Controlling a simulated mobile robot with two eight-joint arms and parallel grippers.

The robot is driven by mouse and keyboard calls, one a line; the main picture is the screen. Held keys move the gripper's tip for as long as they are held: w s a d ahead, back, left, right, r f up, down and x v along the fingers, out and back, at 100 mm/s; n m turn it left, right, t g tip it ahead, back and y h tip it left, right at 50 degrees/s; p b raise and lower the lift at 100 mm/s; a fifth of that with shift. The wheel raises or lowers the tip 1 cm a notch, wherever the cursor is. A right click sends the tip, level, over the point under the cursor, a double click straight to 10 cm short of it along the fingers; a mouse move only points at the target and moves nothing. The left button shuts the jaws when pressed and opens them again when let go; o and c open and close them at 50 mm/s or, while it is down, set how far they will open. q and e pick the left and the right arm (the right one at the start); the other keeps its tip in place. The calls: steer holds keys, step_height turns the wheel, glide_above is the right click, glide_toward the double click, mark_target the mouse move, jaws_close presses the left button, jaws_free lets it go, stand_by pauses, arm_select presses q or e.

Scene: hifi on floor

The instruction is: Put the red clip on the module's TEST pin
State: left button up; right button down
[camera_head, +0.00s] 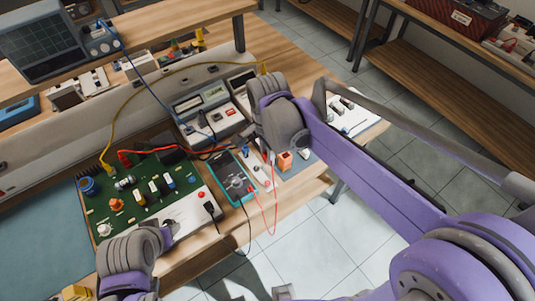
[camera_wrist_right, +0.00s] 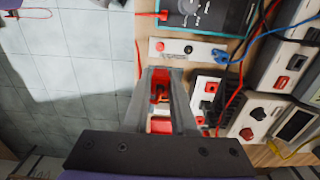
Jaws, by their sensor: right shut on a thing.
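My right gripper (camera_head: 270,152) is over the bench's front edge, to the right of the blue-framed meter (camera_head: 234,178). In the right wrist view its fingers (camera_wrist_right: 160,78) are shut around a small red piece (camera_wrist_right: 160,92), which appears to be the red clip; its shape is mostly hidden. A thin red lead (camera_head: 274,212) hangs from the meter in a loop and rises to this gripper. A green circuit board (camera_head: 140,207), probably the module, lies at left. I cannot make out the TEST pin. My left gripper (camera_head: 168,236) is at the board's front edge; its fingertips are unclear.
A white strip with red and black sockets (camera_wrist_right: 187,49) lies beside the meter. An orange block (camera_head: 285,161) is near the right gripper. Bench instruments (camera_head: 207,113) stand behind, with red, black, blue and yellow cables across the bench. Tiled floor lies in front.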

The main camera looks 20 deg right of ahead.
steer(key=shift+r+p, duration=0.95)
steer(key=shift+r, duration=1.2)
arm_select(q)
steer(key=r, duration=0.1)
steer(key=w+r, duration=0.1)
steer(key=r, duration=0.1)
steer(key=shift+w, duration=0.25)
arm_select(e)
steer(key=shift+f, duration=0.1)
